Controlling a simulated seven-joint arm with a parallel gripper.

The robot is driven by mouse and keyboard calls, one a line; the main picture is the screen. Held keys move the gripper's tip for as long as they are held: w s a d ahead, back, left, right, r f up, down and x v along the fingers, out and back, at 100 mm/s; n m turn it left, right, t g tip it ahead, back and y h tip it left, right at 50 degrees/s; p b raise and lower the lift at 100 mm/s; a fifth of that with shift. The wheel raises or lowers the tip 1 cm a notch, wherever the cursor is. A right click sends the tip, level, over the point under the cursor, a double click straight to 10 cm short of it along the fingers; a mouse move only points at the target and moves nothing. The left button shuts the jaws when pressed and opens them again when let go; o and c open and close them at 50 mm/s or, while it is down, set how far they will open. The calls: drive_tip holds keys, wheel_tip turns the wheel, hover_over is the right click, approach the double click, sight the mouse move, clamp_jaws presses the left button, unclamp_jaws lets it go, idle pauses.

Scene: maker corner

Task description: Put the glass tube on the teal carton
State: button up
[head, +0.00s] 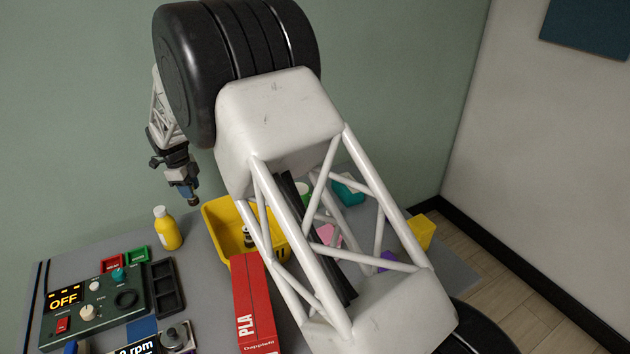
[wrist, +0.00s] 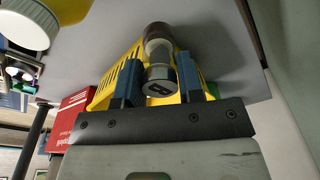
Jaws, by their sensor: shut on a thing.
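My gripper (head: 186,190) hangs in the air above the back left of the table. In the wrist view its blue fingers (wrist: 159,75) are shut on the glass tube (wrist: 158,47). The tube has a clear middle, a brown far end and a grey near cap with a dark letter. In the head view only a small dark end of the tube (head: 194,201) shows below the fingers. The teal carton (head: 349,191) stands at the back right of the table, partly hidden behind my arm. The tube is well apart from it, to its left.
A yellow bin (head: 215,222) with a small dark-and-light item inside stands between gripper and carton. A yellow bottle (head: 167,229) stands left of it. A red PLA box (head: 254,305) is in front. A yellow block (head: 421,232) is at the right. My arm hides the table's middle.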

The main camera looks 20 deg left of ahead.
wheel_tip(320, 180, up, 6)
drive_tip(key=w+d, duration=0.6)
drive_tip(key=d, duration=0.6)
drive_tip(key=w+d, duration=0.6)
drive_tip(key=d, duration=0.7)
drive_tip(key=w+d, duration=0.3)
drive_tip(key=d, duration=2.1)
drive_tip(key=f, duration=0.5)
drive_tip(key=shift+s+d, duration=0.15)
drive_tip(key=shift+d, duration=0.05)
drive_tip(key=w+a, duration=0.2)
drive_tip(key=w, duration=0.5)
drive_tip(key=w+a+f, duration=0.1)
drive_tip(key=w+a, duration=0.2)
drive_tip(key=w, duration=0.5)
drive_tip(key=shift+a+f, duration=0.25)
drive_tip(key=shift+a, duration=0.05)
